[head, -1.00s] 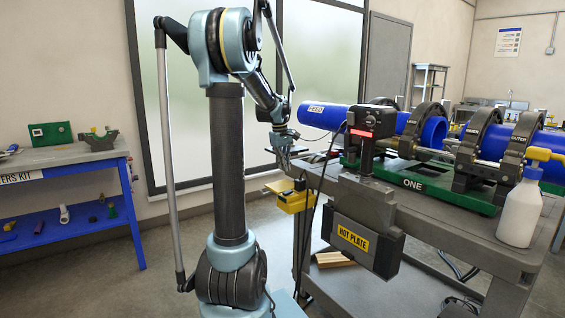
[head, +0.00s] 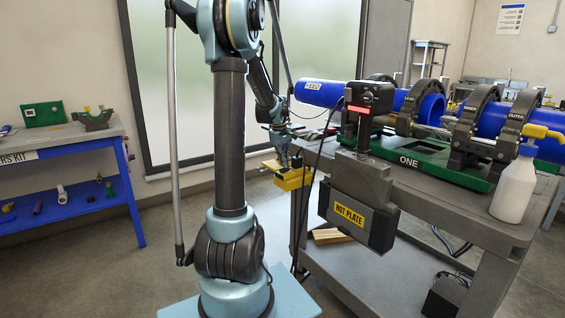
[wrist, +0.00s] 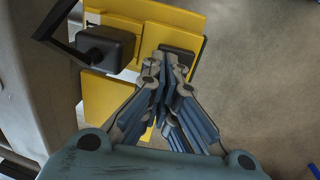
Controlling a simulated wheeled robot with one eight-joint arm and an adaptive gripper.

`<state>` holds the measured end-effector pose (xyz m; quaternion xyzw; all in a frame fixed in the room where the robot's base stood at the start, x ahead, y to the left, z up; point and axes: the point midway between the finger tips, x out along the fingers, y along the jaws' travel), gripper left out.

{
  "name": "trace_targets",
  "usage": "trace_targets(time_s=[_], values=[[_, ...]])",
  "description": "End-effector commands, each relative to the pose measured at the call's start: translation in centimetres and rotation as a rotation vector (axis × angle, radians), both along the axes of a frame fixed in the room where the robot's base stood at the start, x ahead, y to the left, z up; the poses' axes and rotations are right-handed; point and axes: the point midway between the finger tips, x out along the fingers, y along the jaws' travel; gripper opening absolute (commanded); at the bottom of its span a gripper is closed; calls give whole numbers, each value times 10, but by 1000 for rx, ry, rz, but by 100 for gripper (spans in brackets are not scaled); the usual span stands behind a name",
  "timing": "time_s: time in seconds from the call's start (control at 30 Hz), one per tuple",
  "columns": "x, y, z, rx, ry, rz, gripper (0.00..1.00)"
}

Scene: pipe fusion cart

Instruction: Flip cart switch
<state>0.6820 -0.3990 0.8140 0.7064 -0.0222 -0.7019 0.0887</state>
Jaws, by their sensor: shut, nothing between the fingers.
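A yellow switch box (head: 292,181) is mounted at the near left end of the grey cart (head: 450,215). In the wrist view the yellow box (wrist: 125,30) carries a black block with a bent cable (wrist: 106,47) on the left and a dark rocker-like part (wrist: 184,60) on the right. My gripper (wrist: 165,62) is shut and empty, with its fingertips at this dark part and partly covering it. I cannot tell whether they touch. In the head view my gripper (head: 284,165) points down at the box's top. The switch's position is not readable.
A hot plate unit (head: 350,215) hangs on the cart's near side, with black cables beside the box. A blue pipe (head: 322,93) sits in clamps above the green base (head: 420,164). A spray bottle (head: 514,187) stands at right. A blue bench (head: 75,205) stands left.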

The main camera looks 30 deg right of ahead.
Motion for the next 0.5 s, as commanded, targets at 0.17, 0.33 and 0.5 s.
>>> trace_targets(time_s=[0.17, 0.33, 0.5], values=[[0, -1, -1, 12, 2, -1, 0], [0, -5, -6, 75, 8, -3, 0], [1, -12, -12, 115, 11, -1, 0]])
